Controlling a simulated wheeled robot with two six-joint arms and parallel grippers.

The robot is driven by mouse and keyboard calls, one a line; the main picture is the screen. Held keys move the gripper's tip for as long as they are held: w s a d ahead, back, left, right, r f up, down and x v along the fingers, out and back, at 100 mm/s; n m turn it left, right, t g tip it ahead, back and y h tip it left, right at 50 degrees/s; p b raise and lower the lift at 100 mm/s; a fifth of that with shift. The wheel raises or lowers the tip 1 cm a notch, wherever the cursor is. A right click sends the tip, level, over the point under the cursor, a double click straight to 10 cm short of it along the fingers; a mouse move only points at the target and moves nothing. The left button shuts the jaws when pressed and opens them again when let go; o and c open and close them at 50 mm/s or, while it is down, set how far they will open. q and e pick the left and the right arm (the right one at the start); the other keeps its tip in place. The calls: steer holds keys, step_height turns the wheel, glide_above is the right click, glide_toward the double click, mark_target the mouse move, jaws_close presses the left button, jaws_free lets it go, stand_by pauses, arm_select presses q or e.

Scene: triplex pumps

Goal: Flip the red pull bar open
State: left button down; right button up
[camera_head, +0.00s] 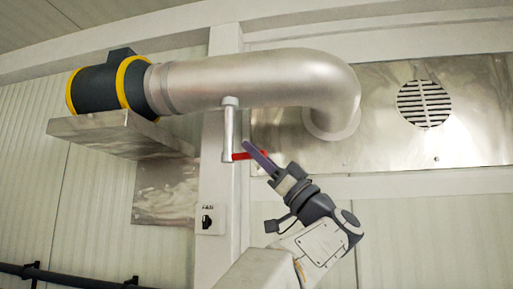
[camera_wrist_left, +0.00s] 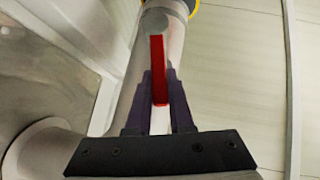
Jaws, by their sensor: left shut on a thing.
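The red pull bar (camera_head: 241,156) sticks out sideways from the lower end of a short grey post (camera_head: 229,130) below the silver duct. My left gripper (camera_head: 250,148) is at the bar, its dark fingers reaching up and left to it. In the left wrist view the red bar (camera_wrist_left: 157,70) runs down from a round grey cap (camera_wrist_left: 155,22) to between the fingers (camera_wrist_left: 159,95). The fingers are shut on the bar near its free end. The right gripper shows in neither view.
The silver duct (camera_head: 255,80) bends into the wall just above the gripper. A black and yellow fan (camera_head: 108,87) sits on a metal shelf (camera_head: 110,131) at the left. A small switch box (camera_head: 208,221) is on the wall post below. The space right of the arm is clear.

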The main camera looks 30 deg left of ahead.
arm_select(q)
steer(key=shift+w+r+n+g, duration=0.1)
steer(key=shift+w+n+g, duration=0.15)
steer(key=shift+g, duration=0.35)
steer(key=shift+w+n+g, duration=0.1)
steer(key=shift+n+g, duration=0.15)
steer(key=shift+g, duration=0.35)
steer(key=c, duration=0.8)
jaws_free()
steer(key=b+v, duration=0.5)
steer(key=v, duration=0.5)
steer(key=shift+d+b, duration=0.2)
steer(key=shift+b, duration=0.15)
steer(key=shift+w+d, duration=0.1)
